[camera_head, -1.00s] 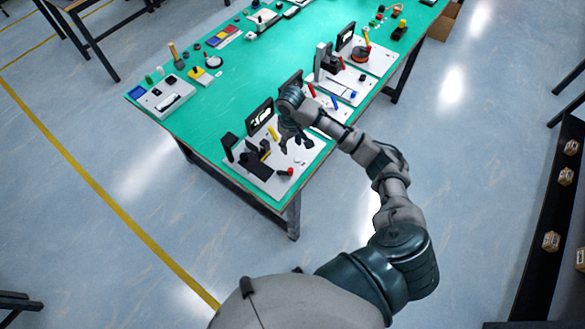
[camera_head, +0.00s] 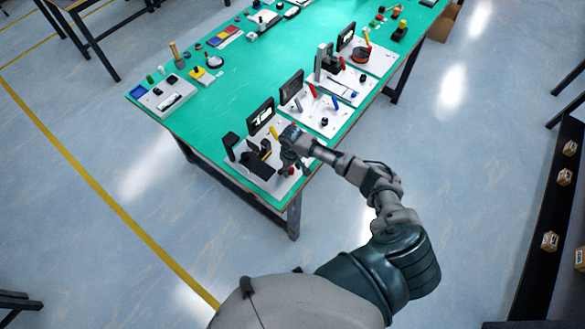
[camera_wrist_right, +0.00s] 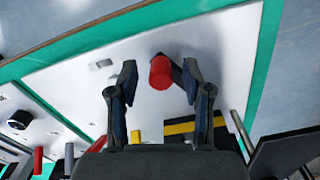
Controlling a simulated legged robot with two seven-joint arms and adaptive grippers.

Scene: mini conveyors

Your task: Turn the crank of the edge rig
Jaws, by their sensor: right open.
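The edge rig is a white board (camera_head: 262,182) at the near corner of the green table, with black blocks, a yellow piece (camera_head: 274,132) and a small dark screen (camera_head: 261,116). Its crank has a red knob (camera_head: 291,171), partly hidden by my right gripper (camera_head: 294,166) in the head view. In the right wrist view the red knob (camera_wrist_right: 161,72) stands on a dark arm over the white board (camera_wrist_right: 225,60). My right gripper (camera_wrist_right: 159,84) is open, with one finger on each side of the knob and visible gaps. My left gripper is not in view.
Another white rig board (camera_head: 322,118) with blue and red handles lies just behind, and further rigs stand along the green table (camera_head: 225,93). A black-and-yellow striped part (camera_wrist_right: 190,127) lies below the fingers.

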